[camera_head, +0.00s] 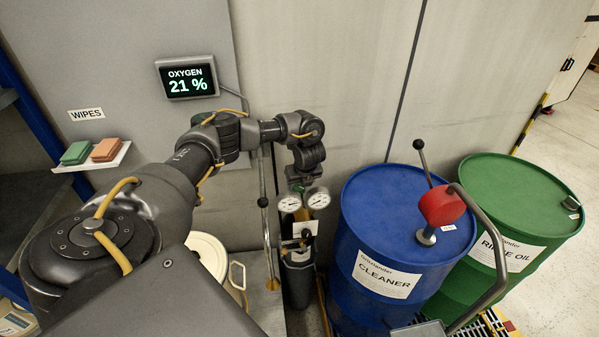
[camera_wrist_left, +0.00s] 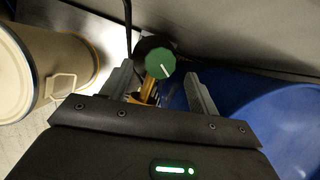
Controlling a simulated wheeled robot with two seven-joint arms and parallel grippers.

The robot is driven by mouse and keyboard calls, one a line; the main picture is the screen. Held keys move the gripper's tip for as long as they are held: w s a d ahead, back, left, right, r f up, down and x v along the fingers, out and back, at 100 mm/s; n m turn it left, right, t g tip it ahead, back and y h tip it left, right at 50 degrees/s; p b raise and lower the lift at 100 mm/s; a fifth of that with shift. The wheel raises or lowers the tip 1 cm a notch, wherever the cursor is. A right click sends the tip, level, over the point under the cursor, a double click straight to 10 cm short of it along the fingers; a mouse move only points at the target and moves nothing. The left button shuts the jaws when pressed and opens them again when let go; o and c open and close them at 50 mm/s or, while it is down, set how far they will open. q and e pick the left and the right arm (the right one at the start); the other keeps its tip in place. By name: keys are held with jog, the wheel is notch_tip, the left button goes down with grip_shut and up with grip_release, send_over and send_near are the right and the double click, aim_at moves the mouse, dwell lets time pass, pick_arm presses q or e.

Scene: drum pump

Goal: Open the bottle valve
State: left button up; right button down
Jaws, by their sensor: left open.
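The green round valve knob (camera_wrist_left: 160,64) with a white line sits on a brass stem in the left wrist view. It shows between the two fingers, toward their tips. My left gripper (camera_wrist_left: 160,82) is open, with one finger on each side, and I see no contact with the knob. In the head view my left gripper (camera_head: 303,182) is over the top of the dark gas bottle (camera_head: 299,283), above two round gauges (camera_head: 289,202). There the gripper hides most of the knob. My right gripper is not in view.
A blue CLEANER drum (camera_head: 350,240) with a red hand pump (camera_head: 441,206) stands right of the bottle. A green RINSE OIL drum (camera_head: 520,200) is farther right. A cream drum (camera_head: 207,254) stands left. A wall display (camera_head: 187,77) reads OXYGEN 21 %.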

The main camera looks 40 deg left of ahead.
aim_at(299, 189)
pick_arm(q)
jog(key=shift+x, duration=1.4)
jog(key=shift+c, duration=0.3)
jog(key=c, duration=0.9)
